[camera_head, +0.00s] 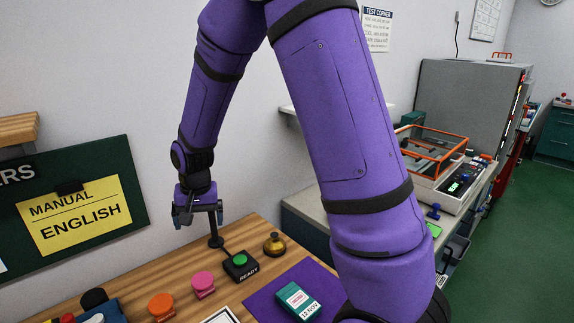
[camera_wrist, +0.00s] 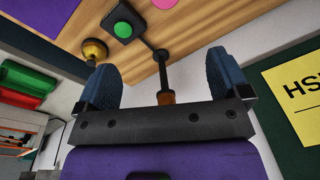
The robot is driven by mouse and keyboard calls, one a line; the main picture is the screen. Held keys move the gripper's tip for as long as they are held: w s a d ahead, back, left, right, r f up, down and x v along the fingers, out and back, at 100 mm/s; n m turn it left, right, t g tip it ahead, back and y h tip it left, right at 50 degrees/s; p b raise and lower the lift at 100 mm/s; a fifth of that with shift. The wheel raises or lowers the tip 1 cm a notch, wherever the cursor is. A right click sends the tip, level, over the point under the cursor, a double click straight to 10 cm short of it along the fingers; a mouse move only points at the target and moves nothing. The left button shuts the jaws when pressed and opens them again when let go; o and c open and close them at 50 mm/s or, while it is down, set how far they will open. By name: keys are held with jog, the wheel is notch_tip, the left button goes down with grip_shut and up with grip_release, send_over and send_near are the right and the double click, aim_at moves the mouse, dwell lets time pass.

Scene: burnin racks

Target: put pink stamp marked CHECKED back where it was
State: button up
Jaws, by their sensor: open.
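A pink stamp (camera_head: 203,284) stands upright on the wooden desk (camera_head: 180,262), right of an orange stamp (camera_head: 161,305). No lettering can be read on it from here. In the wrist view a small pink piece (camera_wrist: 165,3) shows at the top edge, probably the same stamp. My gripper (camera_head: 198,216) is open and empty above the back of the desk, behind and above the pink stamp and apart from it. In the wrist view its two blue fingers (camera_wrist: 162,82) are spread wide, with a thin dark post (camera_wrist: 164,72) showing between them.
A READY box with a green button (camera_head: 240,265) and a brass bell (camera_head: 274,244) stand right of the pink stamp. A teal box (camera_head: 298,301) lies on a purple mat (camera_head: 262,304). A black knob (camera_head: 94,298) is at the left front. A green board (camera_head: 120,160) hangs behind.

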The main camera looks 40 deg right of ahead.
jog(key=s+d+r+n+t, duration=0.2)
jog(key=s+r, duration=0.7)
jog(key=r, duration=0.1)
jog(key=s+d+r+n+t, duration=0.1)
jog(key=s+d+r+n, duration=0.1)
jog(key=s+r, duration=0.75)
jog(key=s+d+r+n+t, duration=0.1)
jog(key=s+r, duration=0.2)
jog(key=s, duration=0.5)
jog(key=shift+s+d, duration=0.15)
jog(key=shift+s, duration=0.2)
